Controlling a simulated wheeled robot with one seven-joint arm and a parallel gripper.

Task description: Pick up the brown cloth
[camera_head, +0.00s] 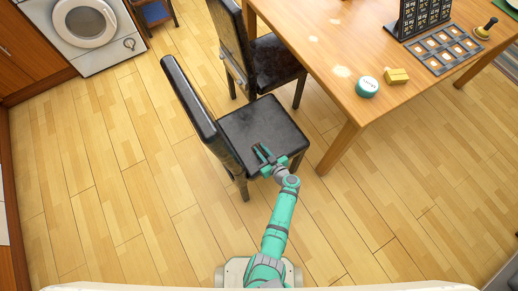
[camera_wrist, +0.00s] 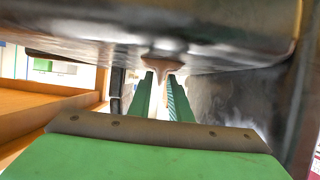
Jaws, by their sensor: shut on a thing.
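My gripper (camera_head: 264,155) is low over the front part of the black chair seat (camera_head: 262,122) in the head view. In the wrist view its two green fingers (camera_wrist: 167,82) are close together, shut on a small pale brown piece of the brown cloth (camera_wrist: 165,66) at the fingertips. The cloth lies against the glossy dark seat, which shows along the top of that view. Most of the cloth is hidden; I cannot make it out in the head view.
The chair's backrest (camera_head: 200,110) rises left of the seat. A second black chair (camera_head: 272,62) stands behind. The wooden table (camera_head: 330,60) at right holds a green round tin (camera_head: 367,87) and a yellow block (camera_head: 396,76). The floor at left is clear.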

